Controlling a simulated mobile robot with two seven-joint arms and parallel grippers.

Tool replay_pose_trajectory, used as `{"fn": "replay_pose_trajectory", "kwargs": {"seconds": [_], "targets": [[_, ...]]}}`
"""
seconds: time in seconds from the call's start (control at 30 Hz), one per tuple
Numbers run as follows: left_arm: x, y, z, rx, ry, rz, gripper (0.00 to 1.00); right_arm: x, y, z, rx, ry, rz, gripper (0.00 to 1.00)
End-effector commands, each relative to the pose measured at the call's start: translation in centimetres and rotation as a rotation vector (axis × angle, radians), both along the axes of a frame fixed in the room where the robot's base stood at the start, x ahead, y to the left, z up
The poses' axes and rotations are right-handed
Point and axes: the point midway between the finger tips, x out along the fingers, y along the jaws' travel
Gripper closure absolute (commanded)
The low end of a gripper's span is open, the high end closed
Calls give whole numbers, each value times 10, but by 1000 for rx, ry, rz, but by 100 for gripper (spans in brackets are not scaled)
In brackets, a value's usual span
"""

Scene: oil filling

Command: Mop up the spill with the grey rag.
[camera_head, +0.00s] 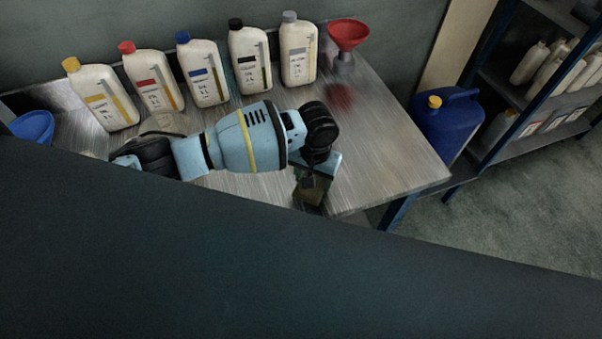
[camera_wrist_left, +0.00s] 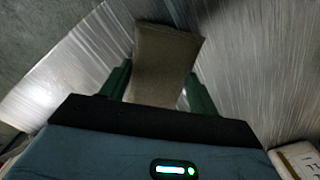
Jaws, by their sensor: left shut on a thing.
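The grey rag (camera_wrist_left: 167,55) looks grey-brown and is pinched between the green fingers of my left gripper (camera_wrist_left: 157,78) in the left wrist view. Part of the rag (camera_head: 309,196) also shows in the head view, below the wrist of my left arm near the table's front edge. My left gripper (camera_head: 312,184) points down over the metal table (camera_head: 385,160); I cannot tell whether the rag touches the top. I cannot make out the spill clearly; my arm and the dark foreground hide part of the table. My right gripper is out of view.
Several white bottles with coloured caps (camera_head: 204,75) line the table's back. A red funnel (camera_head: 348,36) stands at the back right, a blue funnel (camera_head: 33,126) at the left. A blue can (camera_head: 445,120) and shelves (camera_head: 545,140) are right. A dark panel (camera_head: 200,260) fills the foreground.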

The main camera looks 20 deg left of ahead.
Motion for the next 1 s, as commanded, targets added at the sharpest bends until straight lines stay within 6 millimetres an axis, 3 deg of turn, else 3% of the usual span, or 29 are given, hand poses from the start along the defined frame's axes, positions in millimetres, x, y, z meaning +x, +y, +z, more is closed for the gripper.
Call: {"fn": "replay_pose_trajectory", "kwargs": {"seconds": [0.27,1.0], "targets": [[2,4,0,1,1,2,57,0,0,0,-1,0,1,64],[38,94,-1,1,0,3,57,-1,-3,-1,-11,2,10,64]]}}
